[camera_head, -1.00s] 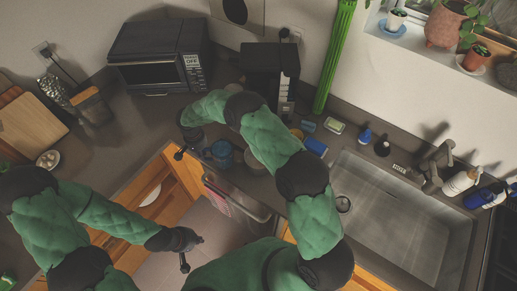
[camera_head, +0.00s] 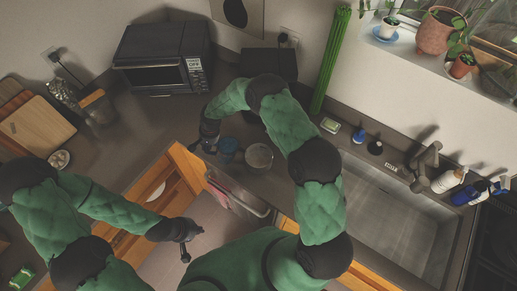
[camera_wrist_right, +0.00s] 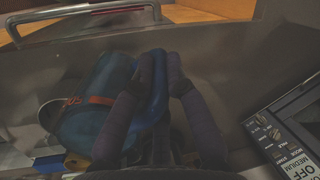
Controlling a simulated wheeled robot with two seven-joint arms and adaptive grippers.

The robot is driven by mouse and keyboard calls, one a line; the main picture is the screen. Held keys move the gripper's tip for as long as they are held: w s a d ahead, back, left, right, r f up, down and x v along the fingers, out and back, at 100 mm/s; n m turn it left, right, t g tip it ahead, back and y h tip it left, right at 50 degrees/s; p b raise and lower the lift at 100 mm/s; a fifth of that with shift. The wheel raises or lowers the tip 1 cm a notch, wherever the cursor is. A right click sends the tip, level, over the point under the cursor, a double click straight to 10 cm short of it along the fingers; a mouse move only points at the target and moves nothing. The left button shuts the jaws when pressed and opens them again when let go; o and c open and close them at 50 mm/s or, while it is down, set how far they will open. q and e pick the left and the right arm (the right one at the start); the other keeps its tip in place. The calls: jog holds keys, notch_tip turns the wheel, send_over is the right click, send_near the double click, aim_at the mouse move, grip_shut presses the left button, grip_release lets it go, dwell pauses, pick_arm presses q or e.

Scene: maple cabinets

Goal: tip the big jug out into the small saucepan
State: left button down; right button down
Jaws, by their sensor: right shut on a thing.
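The big jug is blue with an orange band and stands on the counter, shown in the head view (camera_head: 228,147) and the wrist view (camera_wrist_right: 88,128). My right gripper (camera_head: 209,143) is beside it. In the wrist view, the fingers of my right gripper (camera_wrist_right: 160,98) are around the jug's blue handle, shut on it. The jug looks upright. A round pale vessel (camera_head: 258,157), apparently the small saucepan, stands just right of the jug; its handle cannot be made out. My left gripper (camera_head: 194,245) is empty over the floor, its fingers apart.
A microwave (camera_head: 163,57) and a black appliance (camera_head: 268,64) stand at the back. The sink (camera_head: 395,220) is at right, with bottles beyond. Cutting boards (camera_head: 36,126) lie at left. An open drawer or dishwasher (camera_head: 238,193) is in front of the counter.

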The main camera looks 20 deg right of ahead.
aim_at(221, 150)
jog(key=shift+s+d+r+y, duration=0.3)
jog(key=shift+d+r+y, duration=0.15)
jog(key=shift+r, duration=0.25)
jog(key=shift+d, duration=0.15)
jog(key=shift+y, duration=0.25)
jog(key=shift+s+d+r, duration=0.15)
jog(key=shift+d, duration=0.1)
jog(key=shift+d+t+y, duration=0.25)
jog(key=shift+t+y, duration=0.05)
jog(key=shift+y, duration=0.1)
